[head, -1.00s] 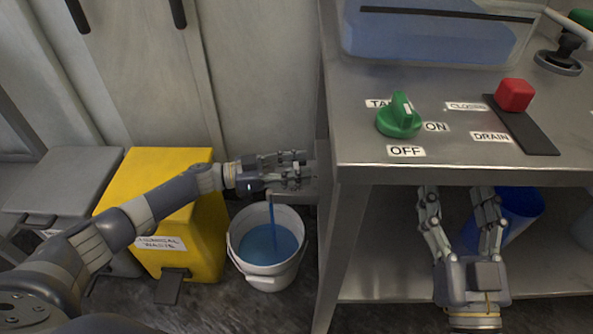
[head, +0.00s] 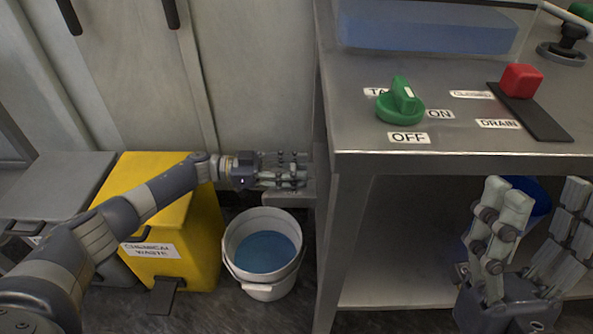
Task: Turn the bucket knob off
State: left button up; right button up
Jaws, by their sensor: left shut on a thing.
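My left gripper (head: 288,170) reaches in from the left and is shut at the side of the metal bench, above the bucket. Its fingers hide the bucket knob they close on, so I cannot see the knob's angle. The white bucket (head: 234,273) stands on the floor below, with blue liquid (head: 265,252) in it. No stream falls into it. My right gripper (head: 537,190) is open and empty in front of the bench's lower shelf, its fingers spread wide.
On the metal bench (head: 345,130) are a green knob (head: 401,105) with ON and OFF labels, a red block (head: 521,81) on a dark strip, and a clear tank of blue liquid (head: 430,32). A yellow chemical waste bin (head: 203,240) stands left of the bucket. A blue container (head: 538,187) is partly hidden.

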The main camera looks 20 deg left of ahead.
pick_arm(q)
jog(key=shift+a+r, duration=0.15)
jog(key=shift+a, duration=0.05)
jog(key=o, duration=0.8)
jog(key=shift+o, duration=1.4)
jog(key=shift+s+a, duration=0.1)
jog(key=shift+a, duration=0.1)
jog(key=shift+d, duration=0.1)
jog(key=v, duration=1.2)
jog(key=shift+c, duration=0.3)
